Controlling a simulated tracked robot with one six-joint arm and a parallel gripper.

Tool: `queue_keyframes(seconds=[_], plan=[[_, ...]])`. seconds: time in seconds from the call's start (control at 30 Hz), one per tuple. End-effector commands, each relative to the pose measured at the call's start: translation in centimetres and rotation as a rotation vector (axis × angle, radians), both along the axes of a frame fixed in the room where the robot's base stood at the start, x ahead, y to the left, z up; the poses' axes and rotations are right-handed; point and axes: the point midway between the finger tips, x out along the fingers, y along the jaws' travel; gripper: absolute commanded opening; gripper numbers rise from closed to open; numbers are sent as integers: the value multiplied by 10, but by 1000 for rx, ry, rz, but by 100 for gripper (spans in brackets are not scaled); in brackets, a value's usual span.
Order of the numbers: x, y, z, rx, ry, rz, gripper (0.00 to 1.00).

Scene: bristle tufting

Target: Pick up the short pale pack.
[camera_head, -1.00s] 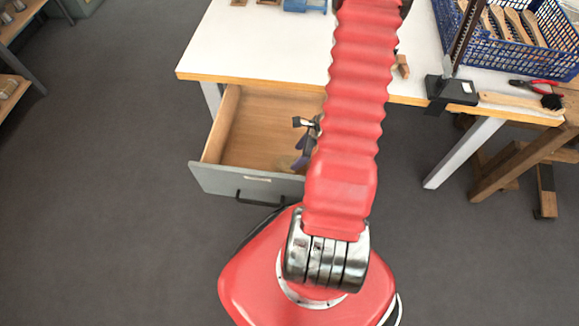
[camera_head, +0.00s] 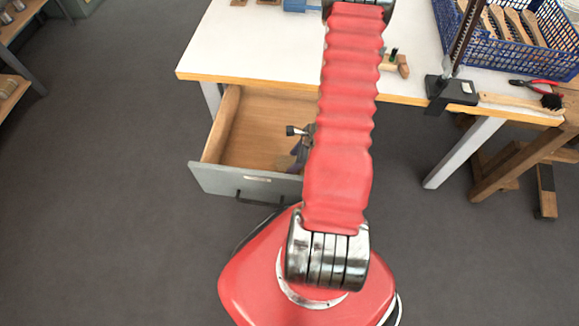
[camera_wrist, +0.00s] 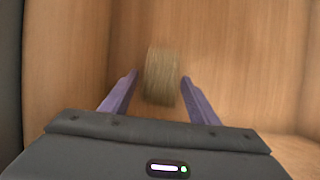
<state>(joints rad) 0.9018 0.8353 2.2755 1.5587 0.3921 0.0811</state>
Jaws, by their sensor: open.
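A short pale tan bristle pack (camera_wrist: 161,76) is in the open drawer (camera_head: 240,135), seen in the wrist view against the wooden bottom. My gripper (camera_wrist: 159,79) is open, with one purple finger on each side of the pack's near part. Small gaps show between the fingers and the pack, and its far end reaches past the fingertips. I cannot tell the height of the fingertips above the drawer bottom. In the head view my gripper shows only partly, beside my red arm, over the drawer; the pack cannot be made out there.
The drawer's grey front (camera_head: 245,181) and wooden walls surround the gripper. Above is the white table (camera_head: 255,45). A blue crate (camera_head: 500,55) with wooden brush backs, a black clamp stand (camera_head: 452,88) and red pliers (camera_head: 537,83) are at the right.

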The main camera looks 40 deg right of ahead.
Motion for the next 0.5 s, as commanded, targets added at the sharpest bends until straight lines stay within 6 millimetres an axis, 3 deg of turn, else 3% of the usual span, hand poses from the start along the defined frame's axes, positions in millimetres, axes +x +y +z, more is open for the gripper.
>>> queue_keyframes(seconds=[0.3, 0.5], plan=[[9, 6, -29, 1, 1, -1, 55], [11, 7, -33, -1, -1, 0, 55]])
